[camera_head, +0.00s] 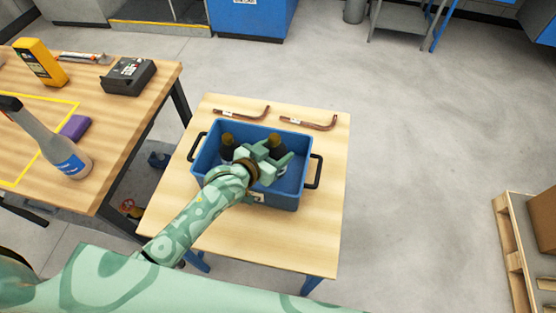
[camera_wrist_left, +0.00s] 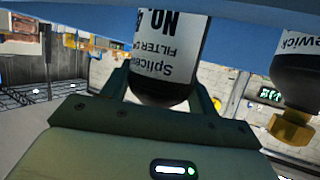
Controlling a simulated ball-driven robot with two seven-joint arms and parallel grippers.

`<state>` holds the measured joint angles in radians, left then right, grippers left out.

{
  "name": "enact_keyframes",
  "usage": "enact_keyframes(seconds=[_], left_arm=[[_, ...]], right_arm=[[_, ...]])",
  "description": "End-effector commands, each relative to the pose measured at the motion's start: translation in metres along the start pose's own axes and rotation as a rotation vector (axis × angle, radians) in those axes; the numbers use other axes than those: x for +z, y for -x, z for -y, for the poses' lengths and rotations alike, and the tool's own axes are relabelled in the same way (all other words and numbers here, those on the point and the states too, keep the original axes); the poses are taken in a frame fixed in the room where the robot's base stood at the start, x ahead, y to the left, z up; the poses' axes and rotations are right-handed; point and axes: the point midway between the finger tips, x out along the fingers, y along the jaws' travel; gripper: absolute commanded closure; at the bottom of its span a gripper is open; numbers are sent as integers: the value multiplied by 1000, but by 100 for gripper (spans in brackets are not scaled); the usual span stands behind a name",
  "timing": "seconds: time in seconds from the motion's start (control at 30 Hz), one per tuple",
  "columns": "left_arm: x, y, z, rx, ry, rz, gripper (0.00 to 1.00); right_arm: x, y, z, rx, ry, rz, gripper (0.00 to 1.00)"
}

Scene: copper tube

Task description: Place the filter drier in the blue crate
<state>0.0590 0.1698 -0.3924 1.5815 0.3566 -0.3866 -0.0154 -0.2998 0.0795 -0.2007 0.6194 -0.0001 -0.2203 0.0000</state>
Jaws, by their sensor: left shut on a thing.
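The filter drier, a dark cylinder, stands between the fingers of my left gripper (camera_head: 274,158) at the blue crate (camera_head: 264,198). In the left wrist view the filter drier (camera_wrist_left: 165,60) shows a white label reading "FILTER DRIER" upside down and a black end. The gripper's fingers (camera_wrist_left: 160,92) are shut on it, one on each side. It is over or inside the crate; whether it touches the crate floor is hidden. My right gripper is not in view.
Another dark container (camera_head: 228,144) stands in the crate's left part; its yellow cap (camera_wrist_left: 291,128) shows in the left wrist view. Two copper tubes (camera_head: 241,111) (camera_head: 309,123) lie behind the crate. The left table holds a spray bottle (camera_head: 58,147), yellow meter (camera_head: 40,62) and black box (camera_head: 129,77).

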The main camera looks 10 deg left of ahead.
Motion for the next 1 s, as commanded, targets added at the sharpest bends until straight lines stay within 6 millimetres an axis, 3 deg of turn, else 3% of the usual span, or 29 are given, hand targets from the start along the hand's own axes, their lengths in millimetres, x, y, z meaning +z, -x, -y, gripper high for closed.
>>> enact_keyframes(seconds=[0.17,0.37,0.73,0.77,0.8,1.0], left_arm=[[6,-12,-5,0,1,-4,81],[35,-24,-5,-1,0,-2,81],[36,-24,-5,-1,0,-4,81],[37,-24,-5,-1,-1,-1,32],[37,-24,-5,-1,-1,-1,21],[37,-24,-5,-1,-1,-1,19]], right_arm=[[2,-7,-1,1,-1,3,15],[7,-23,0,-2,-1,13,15],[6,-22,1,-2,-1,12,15],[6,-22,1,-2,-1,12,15],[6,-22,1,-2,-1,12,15],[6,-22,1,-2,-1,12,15]])
